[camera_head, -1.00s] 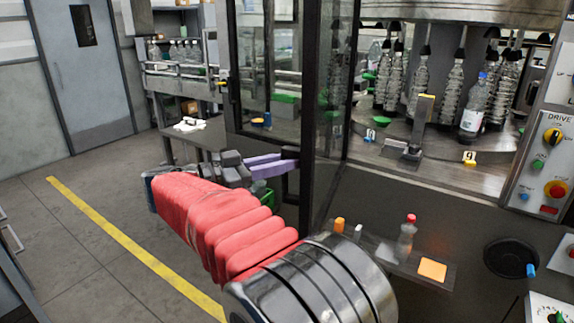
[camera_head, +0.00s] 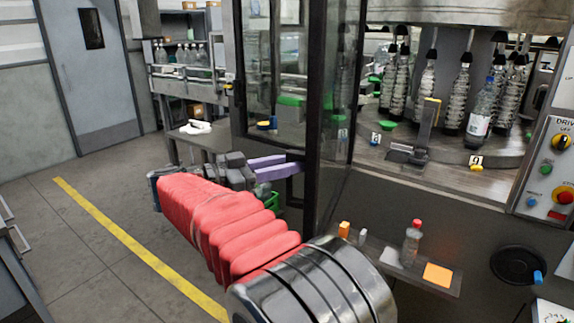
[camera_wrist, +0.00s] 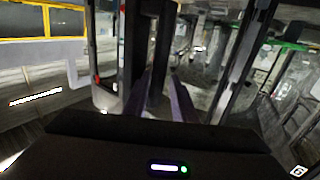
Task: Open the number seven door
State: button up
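A glazed door in a dark frame (camera_head: 313,110) stands at the centre of the head view, on the left side of the labelling machine. I cannot make out a number seven on it. My gripper (camera_head: 280,169) has purple fingers and reaches the lower part of this frame, overlapping it. I cannot tell if they touch. In the wrist view my gripper (camera_wrist: 162,95) shows its two fingers apart, with a dark upright bar seen beyond and between them. I see nothing clearly held. Any door handle is hidden or too dark to tell.
A bottle carousel (camera_head: 440,160) with small numbered tags sits right of the frame. A small shelf (camera_head: 405,263) below holds a red-capped bottle (camera_head: 411,243). A control panel (camera_head: 548,170) is at the far right. Open floor with a yellow line (camera_head: 130,243) lies left.

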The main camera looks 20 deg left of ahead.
jog(key=v, duration=1.3)
jog(key=shift+s+a, duration=0.25)
jog(key=shift+a, duration=0.05)
